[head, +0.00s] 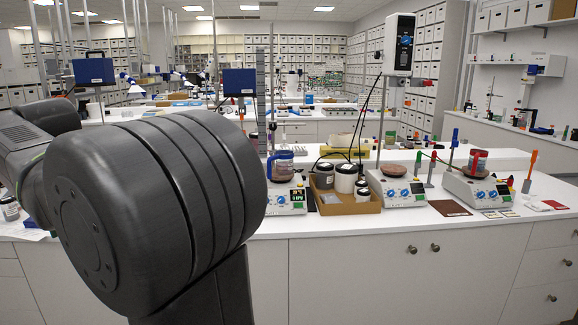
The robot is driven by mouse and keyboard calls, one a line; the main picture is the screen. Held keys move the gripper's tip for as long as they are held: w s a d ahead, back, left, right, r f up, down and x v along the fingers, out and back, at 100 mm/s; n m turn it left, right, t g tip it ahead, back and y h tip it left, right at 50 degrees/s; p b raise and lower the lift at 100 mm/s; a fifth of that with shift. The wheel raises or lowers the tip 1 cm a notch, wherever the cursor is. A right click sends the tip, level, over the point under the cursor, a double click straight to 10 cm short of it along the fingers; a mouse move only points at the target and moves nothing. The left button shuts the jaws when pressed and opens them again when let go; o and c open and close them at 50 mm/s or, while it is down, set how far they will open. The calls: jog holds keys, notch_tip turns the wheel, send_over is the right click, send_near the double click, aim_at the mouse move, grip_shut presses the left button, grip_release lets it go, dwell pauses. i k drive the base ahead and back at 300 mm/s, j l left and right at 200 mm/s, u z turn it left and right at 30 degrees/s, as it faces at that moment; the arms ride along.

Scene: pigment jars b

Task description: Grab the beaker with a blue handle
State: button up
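A beaker with blue on it (283,167) stands on the left stirrer or hotplate (290,199) on the white bench. It holds something brownish. The blue part looks like its handle, but it is small in the picture. A second beaker-like vessel (478,160), with red on it, stands on the far right hotplate (473,188). My gripper is out of view. Only my thick dark arm links show, filling the left side, with their right edge close to the blue beaker in the picture. I cannot tell the real distance between them.
A middle hotplate (396,188) with a tall metal stand follows. Thin upright holders with coloured tops stand between the hotplates. The bench's front strip (340,225) is mostly clear.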

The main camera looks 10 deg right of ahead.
aim_at(284, 158)
jog(key=i+l+z, duration=0.15)
jog(key=z, duration=0.2)
jog(key=i+z, duration=0.65)
jog(key=i+j, duration=0.1)
jog(key=i, duration=0.35)
jog(key=i+j+z, duration=0.1)
jog(key=i, duration=0.35)
jog(key=i+j, duration=0.2)
jog(key=i, duration=0.3)
jog(key=l+z, duration=0.05)
